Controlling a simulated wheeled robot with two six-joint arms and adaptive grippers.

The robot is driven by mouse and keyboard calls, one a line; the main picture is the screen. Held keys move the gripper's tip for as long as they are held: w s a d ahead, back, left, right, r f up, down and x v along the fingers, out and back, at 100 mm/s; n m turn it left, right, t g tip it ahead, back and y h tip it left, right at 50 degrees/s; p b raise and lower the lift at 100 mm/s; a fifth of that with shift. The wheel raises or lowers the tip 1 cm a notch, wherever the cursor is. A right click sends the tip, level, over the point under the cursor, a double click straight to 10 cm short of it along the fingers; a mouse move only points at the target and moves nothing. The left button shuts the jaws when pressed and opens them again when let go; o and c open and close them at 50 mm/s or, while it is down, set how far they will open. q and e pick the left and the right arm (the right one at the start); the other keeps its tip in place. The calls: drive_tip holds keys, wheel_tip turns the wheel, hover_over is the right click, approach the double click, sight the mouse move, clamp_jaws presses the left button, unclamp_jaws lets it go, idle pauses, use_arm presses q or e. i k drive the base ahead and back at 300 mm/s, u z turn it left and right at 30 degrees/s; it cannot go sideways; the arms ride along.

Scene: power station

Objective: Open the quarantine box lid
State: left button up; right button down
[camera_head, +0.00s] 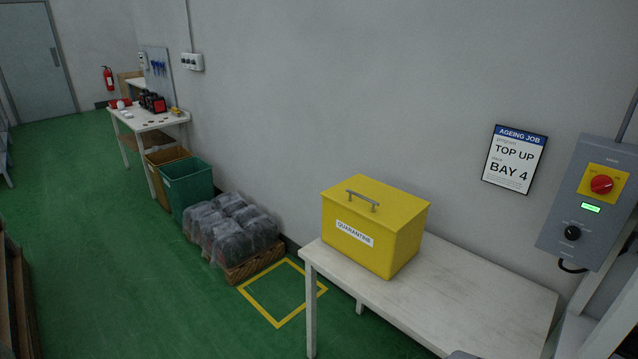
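The yellow quarantine box (402,248) stands on the left end of a white table (468,290), against the grey wall. A white label reading QUARANTINE (354,233) is on its front. Its yellow lid (395,200) lies flat and closed on top. A grey bar handle (362,199) is fixed on the lid. Neither of my grippers shows in the head view. A small grey shape at the bottom edge cannot be made out.
A grey control panel (575,235) with a red knob (601,184) is on the right. A sign (514,160) hangs on the wall. Bagged items on a pallet (254,264), a green bin (185,187) and a cluttered table (138,122) stand left. The table right of the box is clear.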

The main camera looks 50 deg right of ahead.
sight(393, 209)
drive_tip(key=z, duration=0.25)
drive_tip(key=i, duration=1.1)
drive_tip(key=z, duration=1.2)
drive_tip(key=i, duration=0.9)
drive_tip(key=z, duration=0.95)
